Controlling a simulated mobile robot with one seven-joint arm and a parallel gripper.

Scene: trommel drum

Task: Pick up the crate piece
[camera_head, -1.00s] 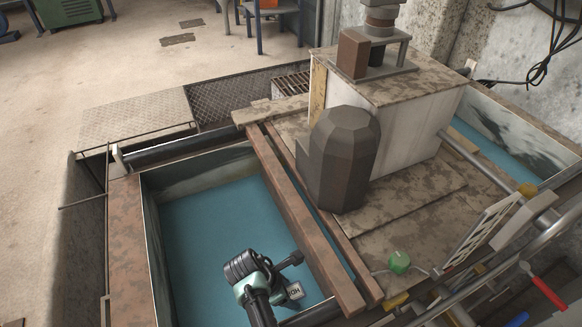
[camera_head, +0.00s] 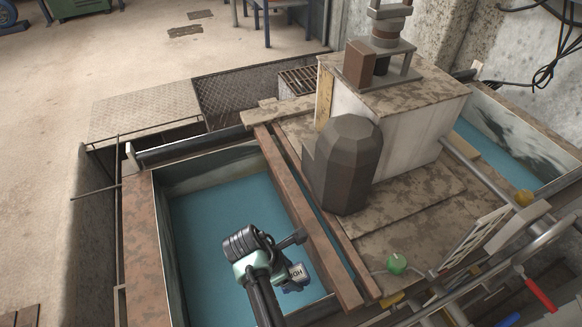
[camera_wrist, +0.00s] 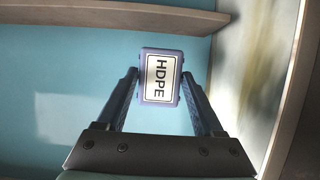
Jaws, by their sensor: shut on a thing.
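The crate piece (camera_wrist: 160,75) is a small blue-violet block with a white label reading HDPE. In the wrist view it sits between the two fingertips of my gripper (camera_wrist: 159,80), one finger touching each side. In the head view the crate piece (camera_head: 297,272) shows beside my dark wrist, above the blue water of the tank and left of the rusty beam's near end. Most of my gripper is hidden there by my own arm. In the wrist view, blue water lies behind the piece, with no support visible under it.
The open tank has a rusty rim (camera_head: 140,245) on the left. Rusty beams (camera_head: 300,215) run along its right side. A dark faceted motor housing (camera_head: 345,165) and a pale box (camera_head: 405,125) stand beyond them. A green knob (camera_head: 397,265) is at lower right.

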